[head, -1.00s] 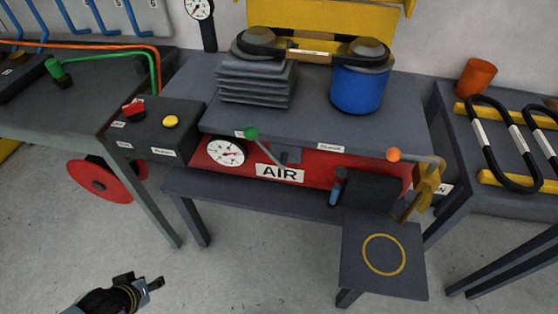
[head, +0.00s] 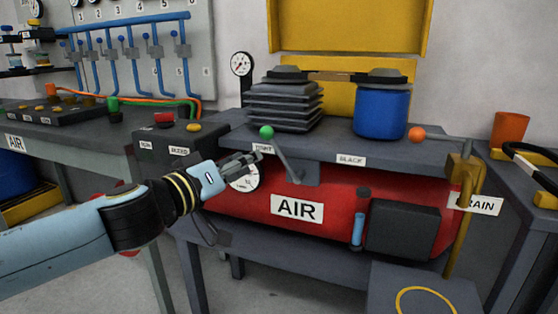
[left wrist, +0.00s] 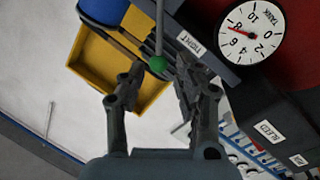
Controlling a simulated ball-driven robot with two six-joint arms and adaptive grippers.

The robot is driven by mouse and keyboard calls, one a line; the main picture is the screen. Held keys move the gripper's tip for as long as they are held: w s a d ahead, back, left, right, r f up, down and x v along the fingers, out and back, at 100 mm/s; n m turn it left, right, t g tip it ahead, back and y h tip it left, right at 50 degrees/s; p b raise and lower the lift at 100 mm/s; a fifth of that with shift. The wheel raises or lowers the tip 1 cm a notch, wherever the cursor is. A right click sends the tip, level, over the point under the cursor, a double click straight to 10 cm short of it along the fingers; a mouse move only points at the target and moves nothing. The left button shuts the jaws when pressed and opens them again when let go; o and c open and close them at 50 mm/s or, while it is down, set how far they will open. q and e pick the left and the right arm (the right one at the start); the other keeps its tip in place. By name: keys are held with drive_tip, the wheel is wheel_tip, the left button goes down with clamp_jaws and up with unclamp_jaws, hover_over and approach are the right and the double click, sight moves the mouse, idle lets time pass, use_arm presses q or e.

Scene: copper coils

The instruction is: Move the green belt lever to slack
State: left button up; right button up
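The green belt lever has a round green knob (head: 267,132) on a grey stem and leans left, beside the TIGHT label (head: 262,149). The SLACK label (head: 351,160) is farther right on the bench's front edge. My left gripper (head: 252,158) is just left of and below the knob. In the left wrist view, the green knob (left wrist: 157,64) appears between the spread fingers of the left gripper (left wrist: 157,80), near their tips; contact cannot be told. The TIGHT label (left wrist: 189,42) shows beside it. My right gripper is not in view.
A red AIR tank (head: 335,215) with a gauge (head: 245,178) is under the bench top. Grey bellows (head: 285,105) and a blue cylinder (head: 381,112) stand behind the lever. An orange-knobbed lever (head: 417,134) is at right. A black control box (head: 175,143) stands left.

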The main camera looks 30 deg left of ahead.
sight(276, 147)
use_arm(q)
drive_tip(key=w+p, duration=0.1)
drive_tip(key=w, duration=0.2)
drive_tip(key=w+p, duration=0.3)
drive_tip(key=w, duration=0.2)
drive_tip(key=shift+w+r+p, duration=0.3)
drive_tip(key=shift+p, duration=0.05)
drive_tip(key=shift+w+f+p, duration=0.15)
drive_tip(key=shift+w+p, duration=0.15)
drive_tip(key=shift+w, duration=0.45)
drive_tip(key=shift+f, duration=0.1)
drive_tip(key=shift+c, duration=0.4)
clamp_jaws()
drive_tip(key=shift+d, duration=0.1)
drive_tip(key=shift+w, duration=0.1)
